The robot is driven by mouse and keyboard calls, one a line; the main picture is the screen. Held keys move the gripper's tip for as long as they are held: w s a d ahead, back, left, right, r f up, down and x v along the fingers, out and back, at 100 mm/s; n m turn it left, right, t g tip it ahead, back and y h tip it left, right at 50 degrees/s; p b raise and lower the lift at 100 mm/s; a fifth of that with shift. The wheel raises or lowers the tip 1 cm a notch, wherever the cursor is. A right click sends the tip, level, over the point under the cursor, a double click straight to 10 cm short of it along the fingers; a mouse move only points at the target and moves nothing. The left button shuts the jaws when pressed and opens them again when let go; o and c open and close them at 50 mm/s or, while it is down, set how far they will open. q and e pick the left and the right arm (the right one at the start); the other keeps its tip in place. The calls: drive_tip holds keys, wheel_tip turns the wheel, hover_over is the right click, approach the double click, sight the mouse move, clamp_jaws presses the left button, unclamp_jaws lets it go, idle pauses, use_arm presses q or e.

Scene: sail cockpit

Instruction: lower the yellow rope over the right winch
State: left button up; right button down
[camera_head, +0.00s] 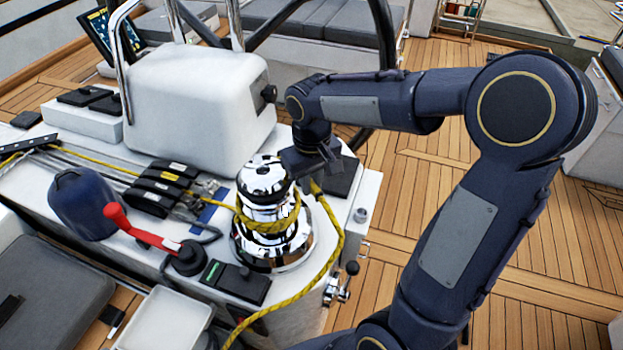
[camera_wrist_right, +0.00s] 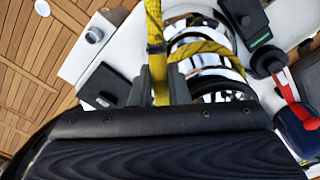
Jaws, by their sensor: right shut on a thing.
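The right winch (camera_head: 262,222) is a shiny chrome drum on the white console; it also shows in the right wrist view (camera_wrist_right: 208,62). The yellow rope (camera_head: 326,270) comes from the left over the console and lies around the drum's middle. My right gripper (camera_head: 314,180) is at the winch's right side, near the top of the drum. In the right wrist view the gripper (camera_wrist_right: 157,88) is shut on the rope (camera_wrist_right: 155,30), which passes between its fingers. From there the rope hangs down past the winch's right side toward the bottom edge. My left gripper is not in view.
A red-handled lever (camera_head: 145,232) stands left of the winch, beside a dark blue rounded object (camera_head: 84,203). Black rope clutches (camera_head: 162,187) sit behind the lever. A white box-shaped housing (camera_head: 195,105) rises behind the winch. Wooden deck (camera_head: 430,190) lies open to the right.

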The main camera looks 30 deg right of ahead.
drive_tip(key=shift+f+b, duration=0.8)
drive_tip(key=shift+f, duration=0.85)
